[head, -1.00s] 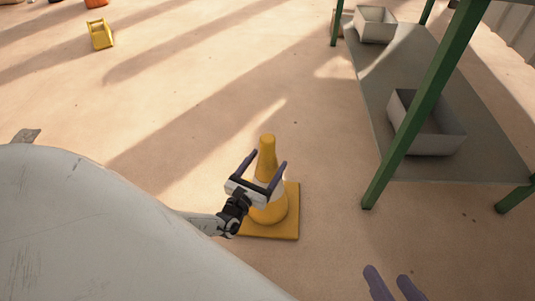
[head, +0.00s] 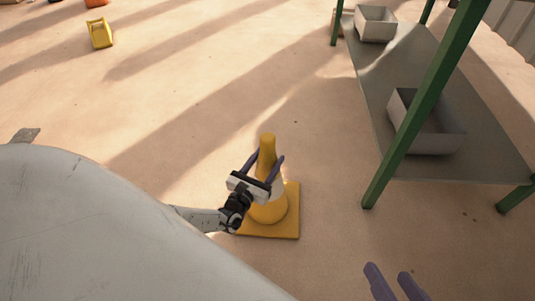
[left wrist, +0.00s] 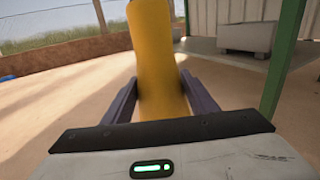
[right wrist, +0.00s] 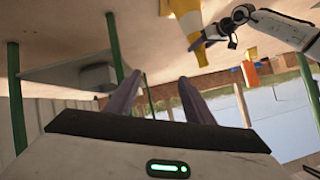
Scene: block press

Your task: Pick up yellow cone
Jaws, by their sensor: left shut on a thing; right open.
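The yellow cone (head: 267,208) stands upright on the sandy ground on its square base, with a pale band around its middle. My left gripper (head: 266,160) is shut on its upper part, one finger on each side. In the left wrist view the cone (left wrist: 158,55) fills the space between the fingers. The left gripper hides part of the cone's middle in the head view. My right gripper (head: 388,272) is open and empty at the lower right, apart from the cone. The cone (right wrist: 189,17) also shows at the top of the right wrist view.
A table with green legs (head: 405,135) and a grey lower shelf (head: 385,95) stands to the right. Grey bins (head: 437,143) sit on the shelf. A yellow object (head: 100,34) lies far off at the upper left. The ground between is clear.

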